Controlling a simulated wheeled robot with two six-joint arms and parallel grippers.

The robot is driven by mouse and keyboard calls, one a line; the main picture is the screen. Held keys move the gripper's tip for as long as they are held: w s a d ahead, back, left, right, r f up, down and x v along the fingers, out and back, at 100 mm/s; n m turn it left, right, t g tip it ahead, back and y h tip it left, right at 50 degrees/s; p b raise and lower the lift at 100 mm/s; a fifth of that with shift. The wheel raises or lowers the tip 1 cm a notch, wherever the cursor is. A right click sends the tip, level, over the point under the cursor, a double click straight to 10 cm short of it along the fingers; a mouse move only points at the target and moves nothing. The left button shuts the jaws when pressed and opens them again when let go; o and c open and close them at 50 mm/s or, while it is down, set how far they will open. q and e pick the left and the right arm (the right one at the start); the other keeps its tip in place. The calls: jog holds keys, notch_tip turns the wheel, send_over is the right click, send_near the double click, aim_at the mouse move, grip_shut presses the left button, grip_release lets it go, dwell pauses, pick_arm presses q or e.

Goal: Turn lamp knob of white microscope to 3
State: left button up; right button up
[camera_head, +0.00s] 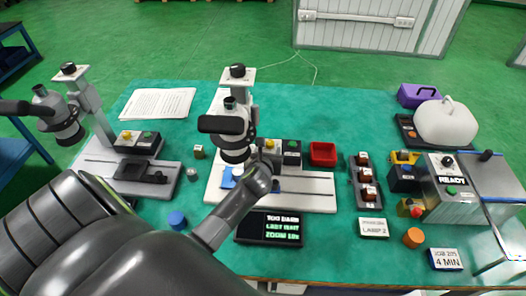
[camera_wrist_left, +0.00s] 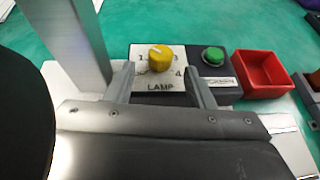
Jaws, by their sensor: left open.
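The white microscope (camera_head: 228,130) stands on its pale base in the middle of the bench in the head view. Its yellow lamp knob (camera_wrist_left: 160,56) sits on a white plate (camera_wrist_left: 150,80) marked LAMP in the left wrist view. A white mark on the knob points up and slightly left; 1 is at the knob's left and 4 at its lower right. My left gripper (camera_wrist_left: 160,72) is open, its fingers on either side of the plate, with no clear contact with the knob.
A green button (camera_wrist_left: 213,56) and a red tray (camera_wrist_left: 264,73) are right of the knob. A dark display (camera_head: 269,229) stands in front, its top line reading TOO DARK. A grey microscope (camera_head: 92,105) is at left. Several jars and machines fill the right side.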

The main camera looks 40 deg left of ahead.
pick_arm(q)
jog(key=s+d, duration=0.1)
jog(key=s, duration=0.2)
jog(key=s+d+b, duration=0.1)
jog(key=s+d, duration=0.1)
jog(key=s, duration=0.1)
jog(key=s+d, duration=0.1)
jog(key=s, duration=0.2)
jog(key=shift+d, duration=0.2)
